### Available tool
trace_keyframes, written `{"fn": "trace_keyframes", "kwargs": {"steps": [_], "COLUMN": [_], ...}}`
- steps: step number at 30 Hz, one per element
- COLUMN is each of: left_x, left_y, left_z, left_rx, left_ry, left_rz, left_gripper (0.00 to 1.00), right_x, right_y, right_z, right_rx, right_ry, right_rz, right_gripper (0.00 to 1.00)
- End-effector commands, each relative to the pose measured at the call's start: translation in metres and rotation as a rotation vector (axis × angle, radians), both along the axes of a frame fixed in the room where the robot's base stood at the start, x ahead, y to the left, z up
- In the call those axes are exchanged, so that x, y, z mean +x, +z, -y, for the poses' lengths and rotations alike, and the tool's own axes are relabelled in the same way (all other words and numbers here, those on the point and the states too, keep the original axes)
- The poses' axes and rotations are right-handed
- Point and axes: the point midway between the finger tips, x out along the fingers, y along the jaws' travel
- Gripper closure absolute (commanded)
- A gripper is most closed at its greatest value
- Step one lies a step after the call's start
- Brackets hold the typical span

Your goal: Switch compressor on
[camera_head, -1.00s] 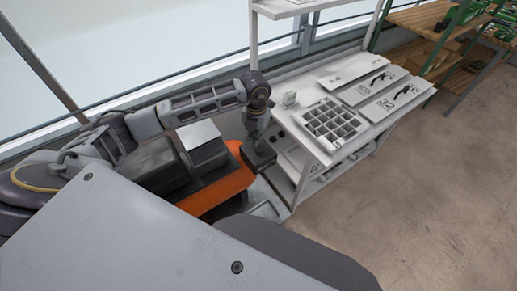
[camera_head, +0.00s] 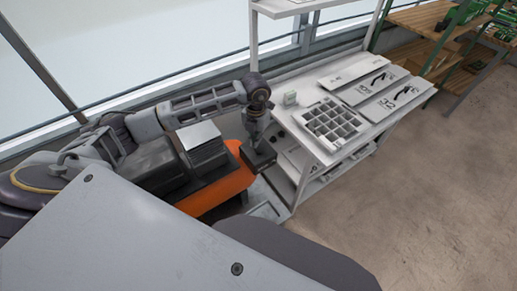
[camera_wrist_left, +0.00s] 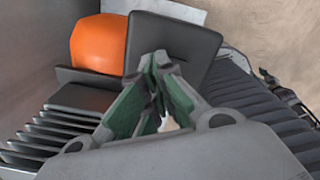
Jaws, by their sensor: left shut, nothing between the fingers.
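The compressor has an orange tank (camera_head: 222,192) with a dark ribbed motor block behind it, standing left of the white workbench. The tank also shows in the wrist view (camera_wrist_left: 98,43). My left gripper (camera_wrist_left: 158,62) is shut and empty, its green-lined fingertips together. A dark, flat-faced block (camera_wrist_left: 175,42) lies just beyond the tips in the wrist view; I cannot tell whether they touch it. In the head view my left arm reaches over the compressor and points down near the tank's right end; the fingertips cannot be made out. No switch can be clearly picked out. My right gripper is out of view.
The white workbench (camera_head: 290,75) stands right of the compressor, with a seed tray (camera_head: 333,124) and flat panels (camera_head: 393,96) on it. A wall and window rail run behind. Shelves with green items (camera_head: 450,20) stand back right. The floor at right is clear.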

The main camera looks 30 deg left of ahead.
Motion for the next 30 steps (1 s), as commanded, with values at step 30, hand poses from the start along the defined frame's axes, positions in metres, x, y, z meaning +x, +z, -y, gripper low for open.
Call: {"fn": "trace_keyframes", "kwargs": {"steps": [30], "left_x": [-0.0001], "left_y": [-0.0097], "left_z": [-0.0002], "left_rx": [0.000], "left_ry": [0.000], "left_rz": [0.000], "left_gripper": [1.00], "right_x": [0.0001], "right_y": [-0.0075], "right_z": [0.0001], "right_rx": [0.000], "right_ry": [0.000], "right_rz": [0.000], "right_gripper": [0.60]}}
